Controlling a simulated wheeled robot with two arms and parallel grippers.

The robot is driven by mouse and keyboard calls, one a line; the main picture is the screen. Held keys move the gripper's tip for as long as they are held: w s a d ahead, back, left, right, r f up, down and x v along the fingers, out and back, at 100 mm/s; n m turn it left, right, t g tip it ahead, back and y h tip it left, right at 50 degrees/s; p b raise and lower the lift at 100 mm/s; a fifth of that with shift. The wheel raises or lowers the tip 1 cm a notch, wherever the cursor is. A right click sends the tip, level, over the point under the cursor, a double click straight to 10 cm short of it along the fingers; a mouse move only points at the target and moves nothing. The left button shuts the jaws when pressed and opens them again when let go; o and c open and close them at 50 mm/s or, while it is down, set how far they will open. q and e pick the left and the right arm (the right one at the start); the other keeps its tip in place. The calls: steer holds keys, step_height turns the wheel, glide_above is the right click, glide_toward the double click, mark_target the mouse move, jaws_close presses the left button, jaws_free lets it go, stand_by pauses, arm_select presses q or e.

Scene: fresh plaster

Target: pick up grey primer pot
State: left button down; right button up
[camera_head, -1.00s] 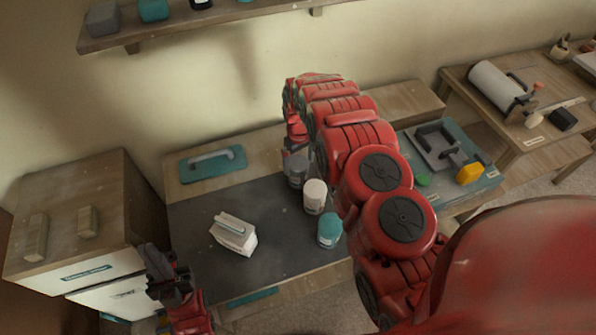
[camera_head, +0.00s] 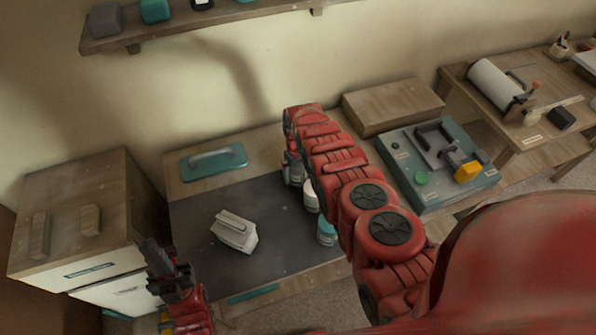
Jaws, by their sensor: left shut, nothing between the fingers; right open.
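The grey primer pot (camera_head: 291,178) stands on the dark mat (camera_head: 200,260) on the bench, mostly hidden by my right gripper (camera_head: 291,163). My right gripper is open and low at the pot; I cannot tell whether its fingers are around or only beside it. A white pot (camera_head: 311,197) and a teal pot (camera_head: 326,231) stand nearer, both partly covered by my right arm. My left gripper (camera_head: 153,256) is shut and empty at the mat's left front corner, beside the cabinet.
A white block with a handle (camera_head: 235,232) sits mid-mat. A teal float (camera_head: 214,161) lies behind it. A wooden cabinet (camera_head: 75,215) stands left, a wooden box (camera_head: 392,105) and a teal tray with tools (camera_head: 460,195) right. A shelf (camera_head: 180,32) hangs above.

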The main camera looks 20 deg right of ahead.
steer(key=c, duration=1.5)
jaws_close()
steer(key=shift+r, duration=0.1)
